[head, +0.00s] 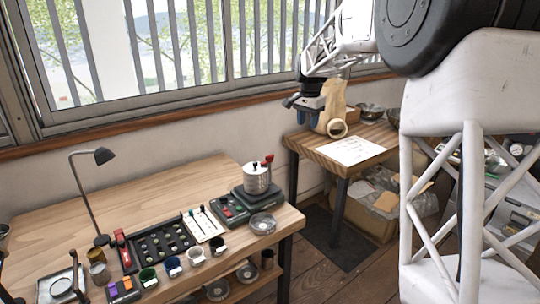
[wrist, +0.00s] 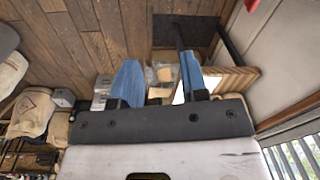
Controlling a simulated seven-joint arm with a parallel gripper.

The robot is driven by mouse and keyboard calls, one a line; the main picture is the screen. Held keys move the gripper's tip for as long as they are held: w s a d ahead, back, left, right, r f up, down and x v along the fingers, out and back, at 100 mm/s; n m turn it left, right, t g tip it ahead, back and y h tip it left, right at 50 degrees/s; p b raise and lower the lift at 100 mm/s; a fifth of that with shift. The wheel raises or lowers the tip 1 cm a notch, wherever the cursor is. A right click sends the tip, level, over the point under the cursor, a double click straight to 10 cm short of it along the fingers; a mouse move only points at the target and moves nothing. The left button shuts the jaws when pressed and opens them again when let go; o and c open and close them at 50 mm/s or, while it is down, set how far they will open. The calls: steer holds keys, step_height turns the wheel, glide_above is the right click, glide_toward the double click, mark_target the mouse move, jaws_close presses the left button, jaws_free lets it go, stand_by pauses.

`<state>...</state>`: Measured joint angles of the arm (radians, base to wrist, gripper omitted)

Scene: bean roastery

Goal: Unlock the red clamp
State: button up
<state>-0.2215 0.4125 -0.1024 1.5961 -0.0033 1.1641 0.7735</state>
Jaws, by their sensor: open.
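A red and black tool (head: 123,251), which looks like the red clamp, lies on the long wooden table at the left edge of a dark sample tray. It is small in the head view, and I cannot tell how its lever stands. It does not show in the wrist view. My gripper (head: 307,110) is raised over the small side table at the back, far to the right of the red tool. Its two blue fingers are apart with nothing held between them, as the wrist view (wrist: 160,80) also shows.
The dark sample tray (head: 160,246), several small cups, a desk lamp (head: 104,156) and a metal canister with a red knob (head: 257,179) crowd the long table (head: 60,222). Its back left is clear. A paper (head: 354,151) lies on the side table (head: 311,146). A barred window is behind.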

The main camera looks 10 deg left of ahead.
steer(key=w+a+f+m, duration=0.1)
steer(key=w+a+f, duration=0.65)
steer(key=w, duration=0.35)
steer(key=m, duration=0.2)
glide_above(270, 155)
steer(key=shift+g, duration=0.4)
step_height(270, 155, down, 8)
steer(key=shift+d+r, duration=0.1)
steer(key=shift+r, duration=0.1)
steer(key=shift+w+a+f, duration=0.15)
steer(key=shift+a+f, duration=0.05)
steer(key=shift+f, duration=0.05)
steer(key=shift+f, duration=0.1)
steer(key=shift+f, duration=3.8)
jaws_close()
